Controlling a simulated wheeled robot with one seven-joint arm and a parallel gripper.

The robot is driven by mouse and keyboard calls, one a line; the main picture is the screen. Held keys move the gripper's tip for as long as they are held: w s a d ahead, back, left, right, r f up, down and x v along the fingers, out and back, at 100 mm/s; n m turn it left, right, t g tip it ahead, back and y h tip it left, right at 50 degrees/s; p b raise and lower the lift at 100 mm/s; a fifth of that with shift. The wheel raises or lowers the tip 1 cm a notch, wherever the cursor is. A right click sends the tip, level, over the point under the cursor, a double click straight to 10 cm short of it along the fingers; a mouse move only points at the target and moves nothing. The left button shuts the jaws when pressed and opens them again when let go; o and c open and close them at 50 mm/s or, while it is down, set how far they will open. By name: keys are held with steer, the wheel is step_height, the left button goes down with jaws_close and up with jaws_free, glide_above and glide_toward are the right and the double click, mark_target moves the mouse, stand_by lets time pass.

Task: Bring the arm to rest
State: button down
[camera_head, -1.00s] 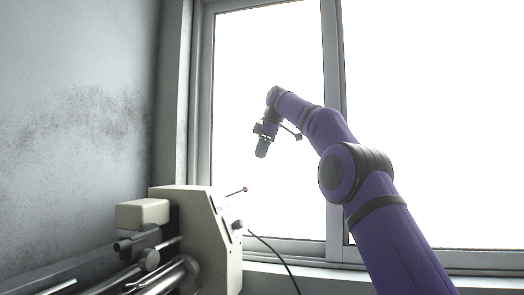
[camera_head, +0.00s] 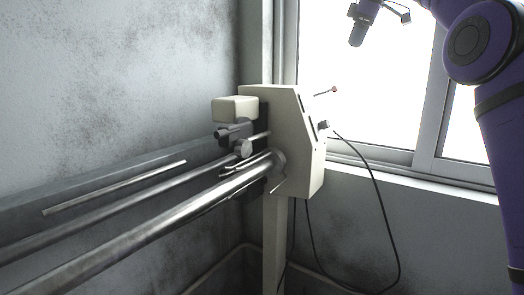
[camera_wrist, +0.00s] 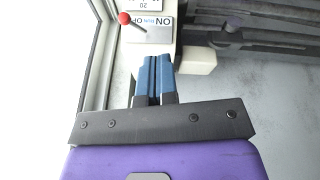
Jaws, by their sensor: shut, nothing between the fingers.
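My purple arm (camera_head: 500,120) stands at the right of the head view, in front of the window. My gripper (camera_head: 356,40) hangs at the top of that view, pointing down, above and right of the machine, with free air around it. In the wrist view my gripper (camera_wrist: 154,62) shows two blue fingers lying side by side, shut, with nothing held between them. Beyond the fingertips the wrist view shows the machine's beige panel and a red-tipped lever (camera_wrist: 125,18). The upper part of my arm is cut off in the head view.
A beige machine (camera_head: 300,140) with metal rollers (camera_head: 130,235) extends along the left wall. Its red-tipped lever (camera_head: 334,89) sticks out toward the window (camera_head: 400,90). A black cable (camera_head: 385,215) loops below it. The space before the window looks free.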

steer(key=s+a+f+m+t+h, duration=0.1)
steer(key=s+f+m, duration=0.25)
steer(key=s, duration=0.75)
steer(key=s+a+f+m+h, duration=0.15)
steer(key=s+m, duration=0.25)
steer(key=s, duration=0.7)
steer(key=s+d+f+m+t, duration=0.1)
steer(key=s+d+f+m, duration=0.1)
steer(key=s+f, duration=0.9)
steer(key=s+d+f+m, duration=0.1)
steer(key=s+f+m, duration=0.2)
steer(key=s+f, duration=0.8)
steer(key=shift+s+d+f+m+t, duration=0.25)
steer(key=shift+s+d+m+t, duration=0.15)
steer(key=shift+s, duration=0.3)
steer(key=shift+h, duration=0.25)
